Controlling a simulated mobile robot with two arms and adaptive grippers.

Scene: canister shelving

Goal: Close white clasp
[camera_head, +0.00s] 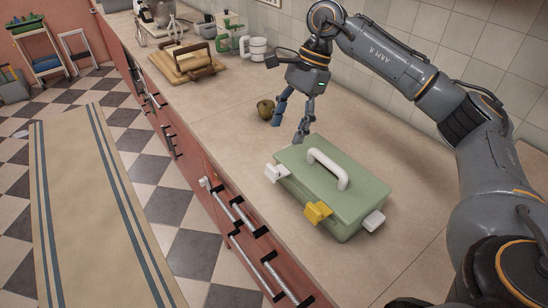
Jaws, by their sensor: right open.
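A green box (340,198) with a white handle (328,168) on its lid stands on the counter. A white clasp (276,173) sticks out at its left corner. A yellow clasp (318,212) sticks out from the front side, and another white piece (374,221) juts from the right end. I cannot tell which white piece the task means. My right gripper (288,130) is open and empty, pointing down above the counter just behind the box's left end, apart from it. My left gripper is not in view.
A brown-green round fruit (265,109) lies behind my right gripper. Wooden boards (186,62), a green press (229,36) and a white mug (257,47) stand farther back. Drawer handles (242,213) line the counter's front. The counter (225,125) left of the box is clear.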

